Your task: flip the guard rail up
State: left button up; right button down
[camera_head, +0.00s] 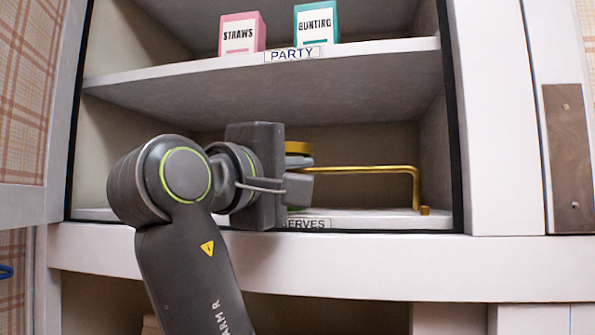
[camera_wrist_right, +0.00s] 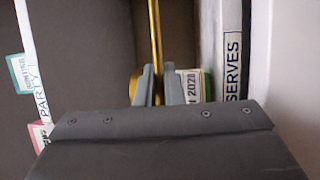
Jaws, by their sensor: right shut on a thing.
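The brass guard rail (camera_head: 365,169) is at the lower shelf of the cupboard in the head view. Its bar runs level above the shelf, and its right arm comes down to a small brass foot on the front edge. Its left part is hidden behind my right arm. My right gripper (camera_head: 305,180) is shut on the rail's bar. In the right wrist view the bar (camera_wrist_right: 155,35) runs down between the two fingers (camera_wrist_right: 158,84). The rail stands raised above the shelf edge; its exact tilt is unclear. My left gripper is not in view.
A jar with a yellow lid (camera_head: 298,147) stands behind my right gripper, mostly hidden. Its label shows in the wrist view (camera_wrist_right: 188,88). The upper shelf (camera_head: 200,72) holds a pink straws box (camera_head: 241,34) and a teal bunting box (camera_head: 316,24). The lower shelf's right part is clear.

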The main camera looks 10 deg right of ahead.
jog(key=shift+w+d+r+n+g+y+p, duration=0.15)
jog(key=shift+w+r+n+g+y+p, duration=0.3)
jog(key=shift+p, duration=1.35)
jog(key=shift+w+f+g+y+p, duration=0.15)
jog(key=shift+g+y+p, duration=0.2)
jog(key=shift+p, duration=0.25)
jog(key=shift+f, duration=0.15)
jog(key=c, duration=1.6)
grip_release()
jog(key=shift+d, duration=0.1)
jog(key=shift+o, duration=0.2)
jog(key=shift+w, duration=0.1)
